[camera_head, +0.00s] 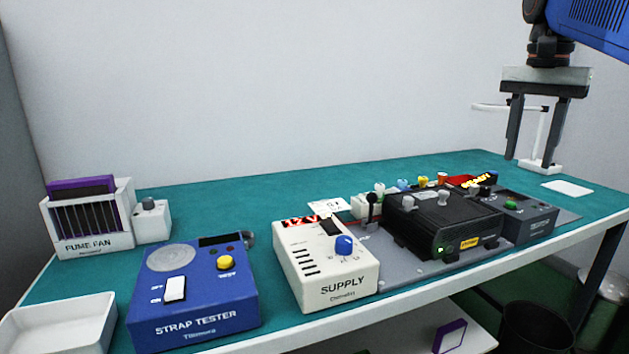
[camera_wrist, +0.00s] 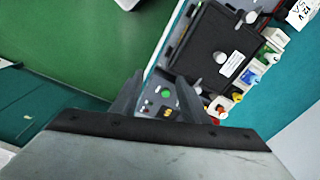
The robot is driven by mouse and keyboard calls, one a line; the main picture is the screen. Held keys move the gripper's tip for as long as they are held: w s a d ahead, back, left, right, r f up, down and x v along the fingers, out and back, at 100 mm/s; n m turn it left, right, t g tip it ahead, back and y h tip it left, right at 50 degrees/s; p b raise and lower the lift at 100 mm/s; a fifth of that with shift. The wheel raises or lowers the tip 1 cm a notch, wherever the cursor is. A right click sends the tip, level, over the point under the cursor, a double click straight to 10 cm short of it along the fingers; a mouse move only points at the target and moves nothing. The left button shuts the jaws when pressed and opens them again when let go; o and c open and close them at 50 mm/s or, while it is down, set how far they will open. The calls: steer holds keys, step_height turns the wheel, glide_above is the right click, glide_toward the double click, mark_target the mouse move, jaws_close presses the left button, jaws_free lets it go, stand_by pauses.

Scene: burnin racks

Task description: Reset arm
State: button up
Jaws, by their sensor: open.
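My gripper (camera_head: 532,135) hangs above the right end of the bench in the head view, pointing down, its two dark fingers apart with nothing between them. It stays well above the bench top. In the wrist view my gripper (camera_wrist: 165,95) also shows its fingers spread, over a dark grey box with a green button (camera_wrist: 166,95). My arm runs up and out of the head view at top right.
The teal bench (camera_head: 300,195) holds a blue strap tester (camera_head: 195,300), a white supply (camera_head: 325,265), a black unit (camera_head: 440,220), a dark grey box (camera_head: 527,215), a fume fan (camera_head: 90,225) and a white tray (camera_head: 60,325). A white stand (camera_head: 540,166) is behind my gripper. A black bin (camera_head: 535,328) stands below.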

steer(key=s+a+f+n+t, duration=0.1)
steer(key=s+a+f+n, duration=0.2)
steer(key=f, duration=0.8)
steer(key=s+a+f+n+t, duration=0.2)
steer(key=s+a+f+n, duration=0.1)
steer(key=s+f, duration=0.5)
steer(key=s+a+f+n+t, duration=0.1)
steer(key=s+a+f+n, duration=0.3)
steer(key=f, duration=1.1)
steer(key=shift+s+a, duration=0.5)
steer(key=shift+s, duration=0.7)
